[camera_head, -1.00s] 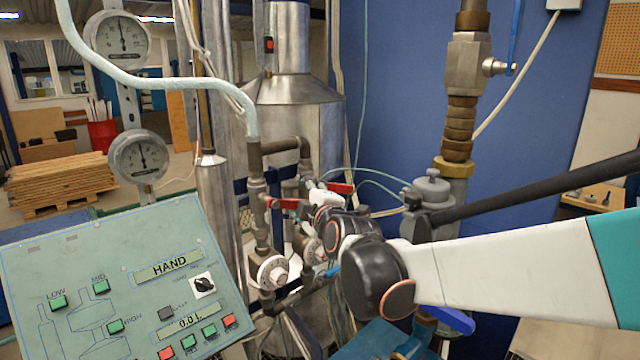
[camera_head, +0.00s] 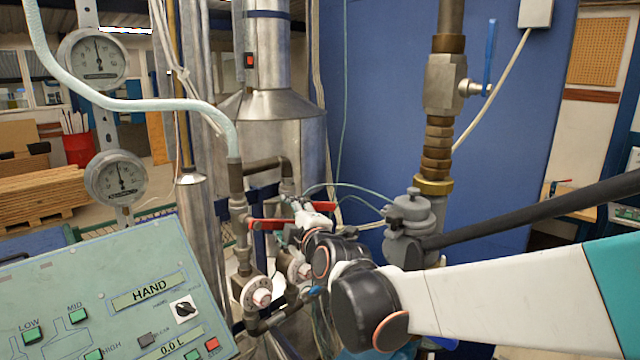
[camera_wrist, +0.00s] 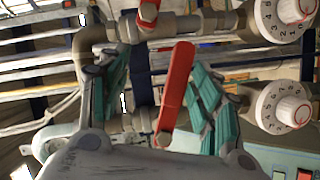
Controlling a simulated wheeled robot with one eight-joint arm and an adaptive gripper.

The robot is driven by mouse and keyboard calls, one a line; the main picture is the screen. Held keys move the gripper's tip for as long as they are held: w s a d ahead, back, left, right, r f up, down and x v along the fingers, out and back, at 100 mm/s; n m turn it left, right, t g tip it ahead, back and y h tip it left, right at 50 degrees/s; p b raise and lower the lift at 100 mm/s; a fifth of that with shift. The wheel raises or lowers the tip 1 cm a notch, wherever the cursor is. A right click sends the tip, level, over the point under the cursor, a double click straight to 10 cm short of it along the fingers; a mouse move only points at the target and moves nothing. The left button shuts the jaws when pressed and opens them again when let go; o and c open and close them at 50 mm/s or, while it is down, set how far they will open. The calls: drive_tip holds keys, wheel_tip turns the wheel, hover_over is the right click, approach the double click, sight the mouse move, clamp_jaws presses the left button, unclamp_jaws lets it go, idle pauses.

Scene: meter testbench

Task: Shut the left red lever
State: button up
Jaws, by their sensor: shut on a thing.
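The left red lever (camera_head: 264,224) sits on a vertical pipe left of my gripper in the head view. It points right, roughly crosswise to its pipe. In the wrist view the lever (camera_wrist: 177,88) lies between my gripper's two teal-padded fingers (camera_wrist: 158,88), close to the right finger. My gripper (camera_head: 290,228) is shut on this lever; in the head view its fingers are small and partly hidden by my wrist. The right red lever (camera_head: 320,206) is on the pipe behind, and part of it shows at the top of the wrist view (camera_wrist: 148,12).
White numbered dials (camera_head: 257,292) sit below the levers. A green control panel (camera_head: 110,305) stands at front left. Two round gauges (camera_head: 115,177) are behind it. A grey valve body (camera_head: 408,225) and brass pipe (camera_head: 437,150) stand right of my wrist.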

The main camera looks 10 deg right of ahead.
drive_tip(key=v, duration=0.6)
drive_tip(key=shift+s+a+p, duration=0.2)
drive_tip(key=shift+a+p, duration=0.15)
drive_tip(key=shift+p, duration=0.05)
drive_tip(key=v, duration=0.2)
drive_tip(key=shift+s+d+r+p, duration=0.15)
drive_tip(key=shift+s+d+p, duration=0.15)
drive_tip(key=shift+s+p, duration=0.05)
drive_tip(key=p+v, duration=0.2)
drive_tip(key=v, duration=0.3)
drive_tip(key=shift+s+d+f+p, duration=0.15)
drive_tip(key=shift+s+f+p, duration=0.1)
drive_tip(key=shift+p, duration=0.15)
